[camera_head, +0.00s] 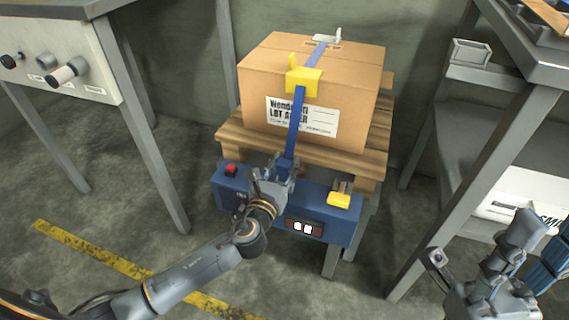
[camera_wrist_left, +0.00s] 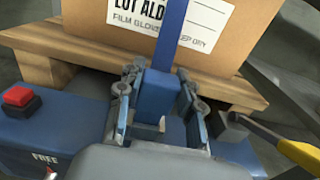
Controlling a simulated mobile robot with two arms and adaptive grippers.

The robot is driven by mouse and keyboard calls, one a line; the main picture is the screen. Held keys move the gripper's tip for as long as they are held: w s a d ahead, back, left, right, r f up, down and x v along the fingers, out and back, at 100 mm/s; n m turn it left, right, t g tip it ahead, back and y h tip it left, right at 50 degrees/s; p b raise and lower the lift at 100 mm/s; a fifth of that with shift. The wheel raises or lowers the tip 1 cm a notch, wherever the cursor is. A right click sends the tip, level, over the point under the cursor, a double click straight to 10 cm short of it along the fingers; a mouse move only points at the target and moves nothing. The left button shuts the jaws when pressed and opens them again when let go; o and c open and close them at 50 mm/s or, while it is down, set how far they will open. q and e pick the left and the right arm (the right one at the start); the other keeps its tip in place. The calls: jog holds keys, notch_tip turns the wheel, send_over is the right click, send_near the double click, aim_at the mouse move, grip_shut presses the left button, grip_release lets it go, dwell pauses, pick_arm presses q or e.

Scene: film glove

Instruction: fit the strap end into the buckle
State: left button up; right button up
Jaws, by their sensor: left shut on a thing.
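A blue strap (camera_head: 297,122) runs over the top of a cardboard box and down its front face. Its thicker blue end (camera_wrist_left: 157,95) is between the fingers of my left gripper (camera_head: 276,176), which is shut on it just above the blue console. The gripper also shows in the left wrist view (camera_wrist_left: 158,108). I cannot clearly make out the buckle; a grey fitting with a yellow lever (camera_head: 339,199) is on the right of the console, and my gripper hides the console's middle. My right gripper (camera_head: 490,262) is at the lower right, far from the strap; its jaw state is unclear.
The box (camera_head: 349,75) stands on a wooden pallet (camera_head: 372,150) and has a yellow corner guard (camera_head: 304,79) under the strap. The blue console (camera_head: 262,210) carries a red button (camera_head: 231,170) and a small display. Metal tables stand left and right.

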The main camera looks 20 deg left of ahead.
pick_arm(q)
jog(key=shift+f+b, duration=0.55)
jog(key=shift+f, duration=0.3)
jog(key=o, duration=1.3)
jog(key=shift+c, duration=0.2)
jog(key=shift+s, duration=0.3)
jog(key=s, duration=1.1)
jog(key=shift+s+a, duration=0.25)
